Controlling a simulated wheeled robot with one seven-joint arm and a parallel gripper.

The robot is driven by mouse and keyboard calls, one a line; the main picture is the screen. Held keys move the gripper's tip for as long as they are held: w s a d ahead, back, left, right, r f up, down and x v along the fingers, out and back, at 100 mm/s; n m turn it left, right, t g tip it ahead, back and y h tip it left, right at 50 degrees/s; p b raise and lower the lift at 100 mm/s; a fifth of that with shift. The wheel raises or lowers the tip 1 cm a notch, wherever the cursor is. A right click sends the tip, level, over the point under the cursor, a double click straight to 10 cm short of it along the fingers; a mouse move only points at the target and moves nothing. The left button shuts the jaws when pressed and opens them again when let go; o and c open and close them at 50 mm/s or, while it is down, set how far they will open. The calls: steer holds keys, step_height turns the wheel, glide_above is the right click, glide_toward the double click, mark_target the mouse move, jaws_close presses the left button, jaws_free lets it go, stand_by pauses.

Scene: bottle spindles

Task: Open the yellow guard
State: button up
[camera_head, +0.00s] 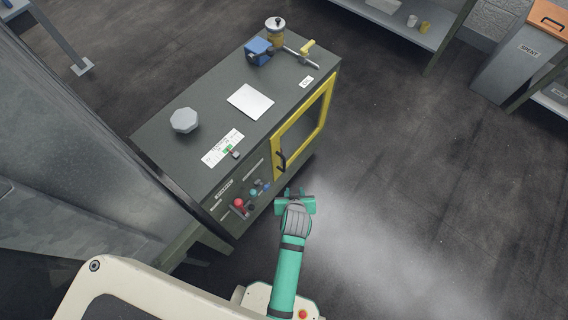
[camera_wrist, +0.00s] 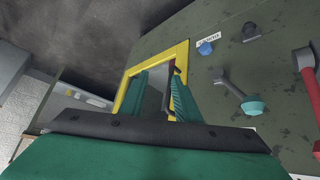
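The yellow guard (camera_head: 275,158) is a framed window door on the front face of the dark green machine cabinet (camera_head: 160,133). It looks closed, flush with the cabinet. Its black handle (camera_head: 281,160) is at the guard's left edge in the head view. My gripper (camera_head: 295,193) is just below and right of the handle, in front of the cabinet. In the wrist view, the two green fingers (camera_wrist: 158,95) are spread apart with the guard frame (camera_wrist: 155,61) beyond them. The right finger partly hides the handle area. I see nothing held; contact with the handle cannot be told.
A red lever (camera_head: 239,203) and several knobs sit on the cabinet front, left of the guard. The floor (camera_head: 430,190) to the right is clear.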

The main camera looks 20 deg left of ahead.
mark_target(284, 163)
steer(key=w+a+r+n+g, duration=0.3)
steer(key=w+a, duration=0.3)
steer(key=w, duration=0.3)
steer(key=shift+y, duration=0.3)
steer(key=x, duration=1.1)
steer(key=shift+s+f, duration=0.1)
jaws_close()
